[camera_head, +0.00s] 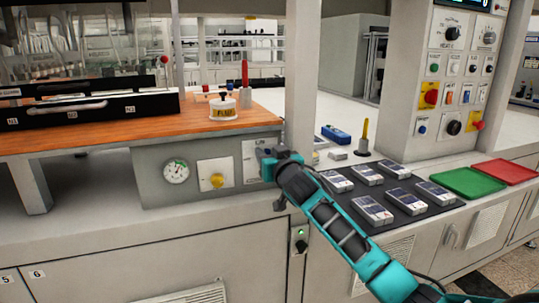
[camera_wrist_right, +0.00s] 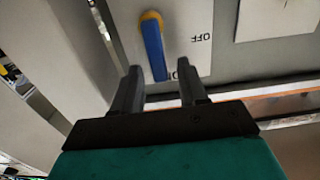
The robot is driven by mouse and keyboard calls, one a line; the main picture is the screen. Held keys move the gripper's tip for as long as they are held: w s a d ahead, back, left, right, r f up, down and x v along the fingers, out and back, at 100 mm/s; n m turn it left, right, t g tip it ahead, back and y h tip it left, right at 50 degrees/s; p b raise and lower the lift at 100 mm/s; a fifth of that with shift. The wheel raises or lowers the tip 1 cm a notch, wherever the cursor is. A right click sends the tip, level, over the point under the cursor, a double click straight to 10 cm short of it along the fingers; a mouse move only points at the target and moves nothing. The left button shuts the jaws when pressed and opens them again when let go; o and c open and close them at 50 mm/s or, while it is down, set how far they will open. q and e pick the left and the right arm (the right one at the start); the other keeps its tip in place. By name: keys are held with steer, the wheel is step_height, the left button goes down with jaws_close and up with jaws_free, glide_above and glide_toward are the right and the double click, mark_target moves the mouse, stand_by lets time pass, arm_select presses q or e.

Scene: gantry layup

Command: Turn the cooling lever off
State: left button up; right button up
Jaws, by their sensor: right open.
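The cooling lever (camera_wrist_right: 154,48) is a blue bar on an orange-yellow pivot, set on a white plate (camera_wrist_right: 195,18). In the right wrist view it runs from the pivot down the picture, away from the OFF mark at its right. Another label by the lever's free end is partly hidden by a finger. My right gripper (camera_wrist_right: 160,68) is open, with a finger on either side of the lever's free end in the picture; I cannot tell whether they touch it. In the head view my right gripper (camera_head: 264,162) is at the plate (camera_head: 250,161) and hides the lever. My left gripper is not in view.
A gauge (camera_head: 176,172) and a yellow knob (camera_head: 217,180) sit left of the plate on the same grey panel. The orange worktop (camera_head: 150,132) juts above them. A white post (camera_head: 302,80) rises just right of the gripper. A dark mat (camera_head: 398,215) with several packs lies right.

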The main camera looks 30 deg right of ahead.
steer(key=shift+c, duration=0.4)
jaws_close()
